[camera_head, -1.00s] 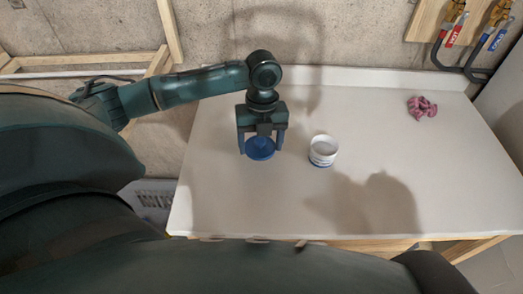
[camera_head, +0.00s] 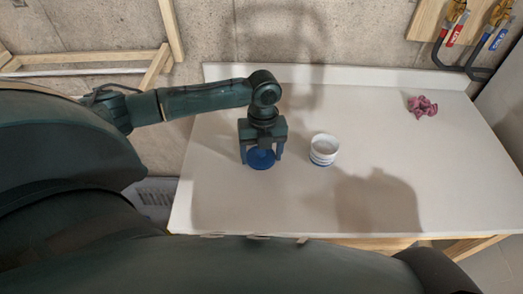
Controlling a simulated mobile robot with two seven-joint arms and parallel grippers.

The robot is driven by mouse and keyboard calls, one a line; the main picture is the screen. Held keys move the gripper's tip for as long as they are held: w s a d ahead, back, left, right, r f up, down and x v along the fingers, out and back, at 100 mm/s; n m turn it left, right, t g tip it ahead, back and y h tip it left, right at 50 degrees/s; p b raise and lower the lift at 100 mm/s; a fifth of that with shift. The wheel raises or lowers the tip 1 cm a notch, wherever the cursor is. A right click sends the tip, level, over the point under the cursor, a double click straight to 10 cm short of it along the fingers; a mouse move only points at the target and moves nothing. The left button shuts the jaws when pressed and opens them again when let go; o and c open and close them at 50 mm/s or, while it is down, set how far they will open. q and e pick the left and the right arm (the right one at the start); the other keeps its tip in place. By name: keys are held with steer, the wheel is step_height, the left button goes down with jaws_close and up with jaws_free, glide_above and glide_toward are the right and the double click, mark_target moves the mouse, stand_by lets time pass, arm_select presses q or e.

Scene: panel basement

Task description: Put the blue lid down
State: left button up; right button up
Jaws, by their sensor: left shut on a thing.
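The blue lid (camera_head: 261,159) is a round disc at the left part of the white table. My left gripper (camera_head: 261,155) points down over it and is shut on it, with one finger at each side. The lid is at or very near the table top; I cannot tell if it touches. A small white jar (camera_head: 324,149) with blue bands stands upright and open just right of the lid, apart from the gripper. My right gripper is not in view.
The white table (camera_head: 420,170) has a raised back edge along the wall. A crumpled pink cloth (camera_head: 422,106) lies at the back right. Pipes with red and blue valve handles (camera_head: 487,33) hang on the wall behind.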

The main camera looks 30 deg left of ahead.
arm_select(q)
steer(key=o, duration=1.2)
steer(key=shift+f, duration=0.1)
steer(key=shift+w+d+r, duration=0.1)
steer(key=shift+r, duration=0.4)
steer(key=r, duration=0.8)
steer(key=w+r+b, duration=0.1)
steer(key=r, duration=0.3)
steer(key=shift+a+r, duration=0.15)
steer(key=shift+a, duration=0.15)
